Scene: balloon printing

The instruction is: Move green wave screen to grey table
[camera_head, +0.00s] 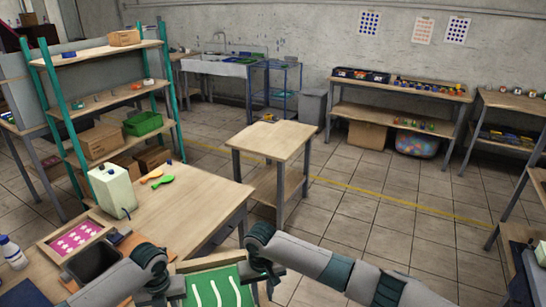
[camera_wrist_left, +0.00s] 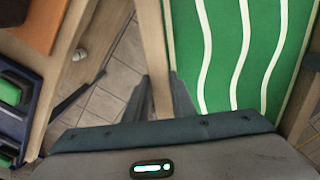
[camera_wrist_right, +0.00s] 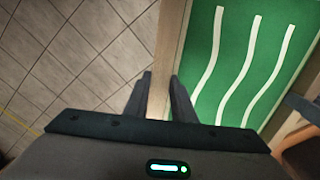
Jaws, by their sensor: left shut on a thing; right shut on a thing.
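The green wave screen (camera_head: 215,287) is a green panel with white wavy lines in a light wooden frame, low in the head view and cut off by its bottom edge. My left gripper (camera_wrist_left: 161,82) is shut on one side bar of the frame. My right gripper (camera_wrist_right: 160,77) is shut on the opposite side bar. Tiled floor shows beneath the screen in both wrist views. A small table with a wooden top and grey legs (camera_head: 272,138) stands ahead in the middle; I cannot tell whether it is the grey table.
A workbench (camera_head: 190,195) at left holds a pink star screen (camera_head: 76,238), a pale green container (camera_head: 113,190) and orange and green items. A green-post shelf (camera_head: 110,95) stands behind it. Another table (camera_head: 400,85) stands at the back wall. Tiled floor (camera_head: 390,210) is open at centre right.

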